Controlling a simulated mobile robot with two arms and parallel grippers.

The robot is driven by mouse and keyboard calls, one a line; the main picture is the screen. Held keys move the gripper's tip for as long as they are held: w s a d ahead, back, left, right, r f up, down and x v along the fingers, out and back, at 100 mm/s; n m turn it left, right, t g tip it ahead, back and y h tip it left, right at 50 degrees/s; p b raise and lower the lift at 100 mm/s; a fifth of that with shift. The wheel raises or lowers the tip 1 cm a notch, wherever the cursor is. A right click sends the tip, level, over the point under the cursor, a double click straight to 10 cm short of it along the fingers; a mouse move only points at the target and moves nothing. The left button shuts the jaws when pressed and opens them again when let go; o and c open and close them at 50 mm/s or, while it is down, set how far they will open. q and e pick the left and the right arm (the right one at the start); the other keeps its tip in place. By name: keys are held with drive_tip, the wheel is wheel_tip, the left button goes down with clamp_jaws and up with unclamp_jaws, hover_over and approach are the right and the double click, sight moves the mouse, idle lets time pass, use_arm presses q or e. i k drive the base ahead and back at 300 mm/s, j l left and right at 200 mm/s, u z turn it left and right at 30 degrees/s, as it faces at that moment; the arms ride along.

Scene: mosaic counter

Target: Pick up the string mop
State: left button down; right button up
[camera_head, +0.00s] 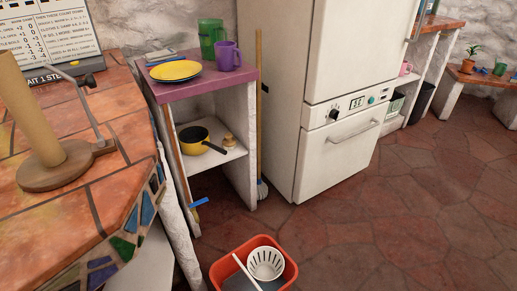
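A long wooden handle (259,105) stands upright in the gap between the purple-topped shelf and the white fridge. Its small pale head (262,189) rests on the floor; it looks like the string mop, but is too small to be sure. A second long handle (183,165) leans at the shelf's left front, with a blue piece (199,203) at its lower end; I cannot tell what tool it is. Neither of my grippers is in view.
The purple-topped shelf (194,92) bears a yellow plate, green and purple cups, and a pan below. The white fridge (340,90) stands right of it. A red tub (290,268) with a white basket is on the floor. A tiled counter (110,185) fills the left. Floor is clear at right.

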sight(262, 188)
drive_tip(key=u, duration=0.45)
drive_tip(key=i+l+u, duration=0.1)
drive_tip(key=l+u, duration=0.2)
drive_tip(key=u, duration=0.15)
drive_tip(key=i+l+u, duration=0.1)
drive_tip(key=l+u, duration=0.65)
drive_tip(key=u, duration=0.15)
